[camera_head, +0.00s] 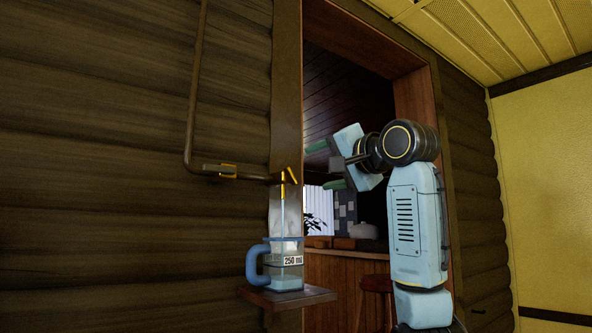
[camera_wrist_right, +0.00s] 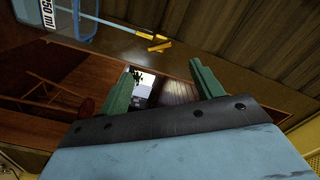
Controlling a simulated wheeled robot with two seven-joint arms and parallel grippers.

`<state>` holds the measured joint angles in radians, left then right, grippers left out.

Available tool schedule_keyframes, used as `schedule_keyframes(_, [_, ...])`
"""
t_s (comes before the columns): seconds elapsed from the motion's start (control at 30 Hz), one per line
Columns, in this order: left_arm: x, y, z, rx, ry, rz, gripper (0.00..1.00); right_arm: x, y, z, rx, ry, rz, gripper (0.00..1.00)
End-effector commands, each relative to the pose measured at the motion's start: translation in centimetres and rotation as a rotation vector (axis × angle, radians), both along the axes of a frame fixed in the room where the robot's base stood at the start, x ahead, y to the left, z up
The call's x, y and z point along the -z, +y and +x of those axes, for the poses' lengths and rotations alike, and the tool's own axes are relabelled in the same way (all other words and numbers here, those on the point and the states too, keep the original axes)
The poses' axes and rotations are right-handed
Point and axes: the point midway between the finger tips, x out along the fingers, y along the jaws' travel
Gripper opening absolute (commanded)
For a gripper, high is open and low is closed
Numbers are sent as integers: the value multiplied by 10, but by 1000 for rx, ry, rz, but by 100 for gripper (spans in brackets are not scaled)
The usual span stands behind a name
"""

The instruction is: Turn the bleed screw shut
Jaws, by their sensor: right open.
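The yellow bleed screw (camera_head: 292,175) sits at the right end of a dark pipe (camera_head: 193,95) on the log wall. It also shows in the right wrist view (camera_wrist_right: 158,43), beyond my fingertips. A thin pale blue stream (camera_head: 283,212) runs from it down into a blue-handled jug (camera_head: 254,266) marked 250 ml, with blue liquid at the bottom. My right gripper (camera_head: 320,166) is open and empty to the right of the screw, apart from it. Its green fingers show in the right wrist view (camera_wrist_right: 164,80), with nothing between them. My left gripper is out of view.
The jug stands on a small wooden shelf (camera_head: 322,296) on the wall. A yellow fitting with a grey part (camera_head: 222,169) sits on the pipe, left of the screw.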

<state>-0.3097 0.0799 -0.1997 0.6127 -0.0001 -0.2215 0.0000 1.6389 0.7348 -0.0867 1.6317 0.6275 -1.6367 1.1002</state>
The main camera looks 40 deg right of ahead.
Motion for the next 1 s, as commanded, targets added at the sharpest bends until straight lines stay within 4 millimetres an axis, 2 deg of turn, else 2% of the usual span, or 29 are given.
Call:
schedule_keyframes(0.03, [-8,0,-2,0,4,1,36,-2,-1,13,-1,6,0,65])
schedule_keyframes(0.2, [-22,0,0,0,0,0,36,-2,-5,49,-1,6,0,65])
schedule_keyframes(0.4, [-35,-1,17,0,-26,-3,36,-2,-8,79,-1,3,-1,65])
schedule_keyframes(0.6, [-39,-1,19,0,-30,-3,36,0,-10,92,0,2,-2,65])
schedule_keyframes(0.87, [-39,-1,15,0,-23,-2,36,0,-10,93,-1,1,-2,65])
schedule_keyframes(1.0, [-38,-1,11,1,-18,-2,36,0,-10,93,-1,1,-2,48])
